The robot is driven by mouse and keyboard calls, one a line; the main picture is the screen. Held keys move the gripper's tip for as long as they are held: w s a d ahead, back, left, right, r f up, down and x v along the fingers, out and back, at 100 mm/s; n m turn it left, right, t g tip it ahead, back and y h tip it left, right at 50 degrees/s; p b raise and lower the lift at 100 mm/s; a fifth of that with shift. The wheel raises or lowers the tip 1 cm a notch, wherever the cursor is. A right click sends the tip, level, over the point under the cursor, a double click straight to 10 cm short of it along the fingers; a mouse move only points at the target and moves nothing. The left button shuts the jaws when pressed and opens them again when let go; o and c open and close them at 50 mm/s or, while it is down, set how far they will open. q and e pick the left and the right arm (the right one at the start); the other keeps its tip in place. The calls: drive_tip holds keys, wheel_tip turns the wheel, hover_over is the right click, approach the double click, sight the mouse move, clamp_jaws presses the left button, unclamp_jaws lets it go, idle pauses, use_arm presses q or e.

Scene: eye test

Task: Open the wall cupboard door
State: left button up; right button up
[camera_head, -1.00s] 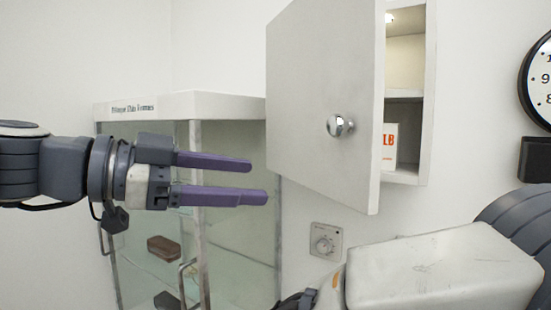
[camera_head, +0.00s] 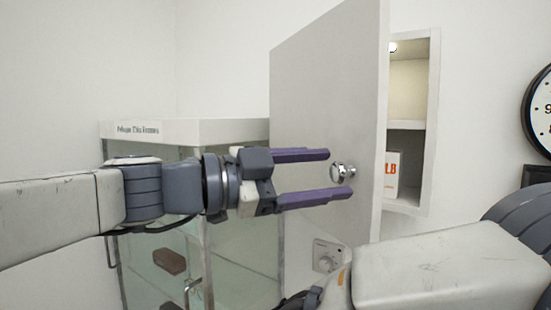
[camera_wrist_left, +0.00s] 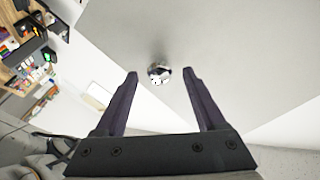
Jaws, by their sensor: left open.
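The wall cupboard door (camera_head: 325,95) is pale grey and stands partly open, its free right edge swung out towards me. A shiny round knob (camera_head: 343,172) sits near that edge; it also shows in the left wrist view (camera_wrist_left: 159,73). My left gripper (camera_head: 338,172) is open, with purple fingers pointing right. In both views the knob lies between the fingertips, with a gap on each side in the left wrist view. I cannot tell how deep it sits between them. My right arm shows at lower right, but its gripper fingers do not.
The cupboard interior (camera_head: 407,92) shows shelves and a white box (camera_head: 391,175) with orange letters. A glass display cabinet (camera_head: 185,130) stands at left below the door. A dial plate (camera_head: 326,257) is on the wall below. A black-rimmed clock (camera_head: 543,110) hangs at right.

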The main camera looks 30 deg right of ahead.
use_arm(q)
clamp_jaws()
idle(1.5)
